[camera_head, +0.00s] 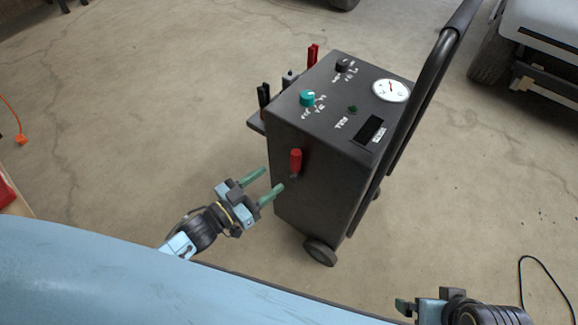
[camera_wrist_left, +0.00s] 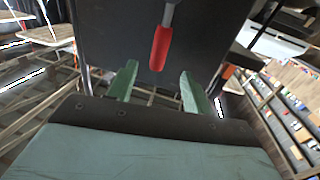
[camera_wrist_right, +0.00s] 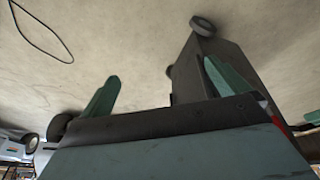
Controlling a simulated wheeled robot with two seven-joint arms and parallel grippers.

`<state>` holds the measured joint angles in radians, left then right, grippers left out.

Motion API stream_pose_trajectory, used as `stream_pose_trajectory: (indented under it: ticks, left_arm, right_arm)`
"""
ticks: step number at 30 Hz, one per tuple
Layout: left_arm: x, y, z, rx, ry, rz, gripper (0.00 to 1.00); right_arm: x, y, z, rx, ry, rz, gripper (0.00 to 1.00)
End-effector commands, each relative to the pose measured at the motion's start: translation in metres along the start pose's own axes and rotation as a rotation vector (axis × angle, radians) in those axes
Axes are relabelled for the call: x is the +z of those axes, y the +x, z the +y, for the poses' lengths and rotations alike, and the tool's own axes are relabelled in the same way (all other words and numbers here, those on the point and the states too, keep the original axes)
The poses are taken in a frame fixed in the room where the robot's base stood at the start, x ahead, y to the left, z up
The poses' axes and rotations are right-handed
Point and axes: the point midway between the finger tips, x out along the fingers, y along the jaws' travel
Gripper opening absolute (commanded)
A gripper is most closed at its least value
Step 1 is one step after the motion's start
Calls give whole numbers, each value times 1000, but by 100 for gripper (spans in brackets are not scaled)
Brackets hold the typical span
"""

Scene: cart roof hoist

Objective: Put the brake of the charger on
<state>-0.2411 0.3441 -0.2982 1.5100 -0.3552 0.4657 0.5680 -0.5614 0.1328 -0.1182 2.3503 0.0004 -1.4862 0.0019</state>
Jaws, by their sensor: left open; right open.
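The charger (camera_head: 315,180) is a dark grey wheeled box with a sloped panel on top and a tall push handle (camera_head: 428,75) on its right side. A red-gripped lever (camera_head: 295,160) sits on its near side face, which I take to be the brake. My left gripper (camera_head: 268,182) is open and empty just left of this face, below and left of the lever. In the left wrist view the red lever (camera_wrist_left: 160,48) stands ahead of and above the open fingers (camera_wrist_left: 157,88). My right gripper (camera_head: 425,304) is open and empty at the lower right, apart from the charger.
The panel holds a teal knob (camera_head: 307,97), a black knob (camera_head: 343,65) and a round gauge (camera_head: 391,90). Red (camera_head: 313,55) and black (camera_head: 264,95) clamps stand at the charger's far left. A vehicle (camera_head: 540,50) is at upper right. A black cable (camera_head: 545,275) lies lower right.

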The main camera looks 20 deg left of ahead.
Motion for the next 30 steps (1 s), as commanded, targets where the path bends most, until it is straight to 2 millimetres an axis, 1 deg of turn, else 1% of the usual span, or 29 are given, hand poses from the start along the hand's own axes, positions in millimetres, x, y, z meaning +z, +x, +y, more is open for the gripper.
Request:
stream_pose_trajectory:
  ticks: [1, 3, 7, 12, 18, 26, 29, 30]
  left_arm:
    - [1, 13, 0, 1, -1, 5, 50]
    - [1, 28, 0, 1, 1, 6, 50]
    - [1, 55, 0, 1, 1, 5, 50]
    - [0, 68, 0, 1, -1, 2, 50]
    - [0, 76, 0, 0, 0, 1, 50]
    - [0, 77, 0, 0, 0, 1, 50]
    - [0, 76, 0, 0, 0, 1, 39]
    - [0, 76, 0, 0, 0, 1, 33]
  right_arm:
    - [0, -6, -2, -4, 2, 9, 100]
    - [0, -17, -4, -9, 5, 15, 100]
    - [-18, -25, -9, -19, 3, 112, 100]
    - [-43, -25, -13, -26, -3, 235, 100]
    - [-55, -27, -15, -31, -6, 299, 100]
    - [-56, -28, -15, -31, -6, 306, 100]
    - [-56, -28, -15, -31, -6, 306, 100]
    - [-56, -28, -15, -31, -6, 306, 100]
